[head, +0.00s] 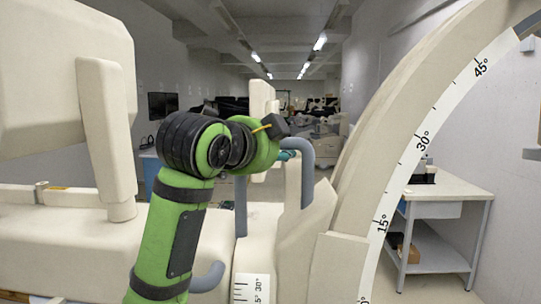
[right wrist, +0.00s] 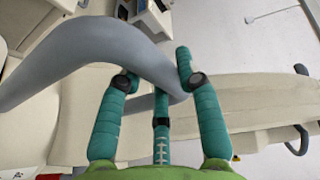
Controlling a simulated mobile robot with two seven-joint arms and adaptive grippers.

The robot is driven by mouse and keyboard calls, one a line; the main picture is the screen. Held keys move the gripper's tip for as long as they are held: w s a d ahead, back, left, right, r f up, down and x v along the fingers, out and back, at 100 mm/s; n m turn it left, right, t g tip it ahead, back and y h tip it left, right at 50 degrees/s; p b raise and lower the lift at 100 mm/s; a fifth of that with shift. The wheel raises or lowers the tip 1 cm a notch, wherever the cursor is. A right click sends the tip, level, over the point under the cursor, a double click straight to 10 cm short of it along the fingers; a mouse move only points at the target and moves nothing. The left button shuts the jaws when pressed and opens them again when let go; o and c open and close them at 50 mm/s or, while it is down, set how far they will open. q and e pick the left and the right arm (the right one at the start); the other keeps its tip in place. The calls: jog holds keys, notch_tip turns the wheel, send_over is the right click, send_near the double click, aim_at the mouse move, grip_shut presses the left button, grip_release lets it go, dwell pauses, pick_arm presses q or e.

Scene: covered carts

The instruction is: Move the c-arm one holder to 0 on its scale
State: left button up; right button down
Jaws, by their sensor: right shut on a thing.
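The c-arm (head: 395,130) is a large cream arc on the right of the head view, with a white scale (head: 424,140) marked 15°, 30° and 45° along its edge. The cream holder (head: 311,222) meets the lower part of the arc and bears a grey curved handle (head: 307,178). My right gripper (head: 286,153) is at the top of this handle, mostly hidden behind its own wrist. In the right wrist view its teal fingers (right wrist: 155,72) are closed around the grey handle (right wrist: 75,52). The pointer reading cannot be made out. My left gripper is not in view.
A second small white scale (head: 252,289) shows at the bottom, beside another grey handle (head: 207,277). A large cream housing (head: 65,65) stands at the left. A white side table (head: 448,188) stands at the right, behind the arc. Open floor lies around it.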

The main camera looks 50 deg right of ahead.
jog(key=shift+s+a+f, duration=0.2)
jog(key=shift+s+a, duration=0.5)
jog(key=shift+a, duration=0.05)
jog(key=c, duration=1.1)
grip_release()
jog(key=shift+s+a+r, duration=0.1)
jog(key=shift+a, duration=0.05)
jog(key=shift+w+v, duration=0.2)
jog(key=shift+v, duration=5.4)
jog(key=shift+a+r, duration=0.1)
jog(key=shift+r, duration=0.05)
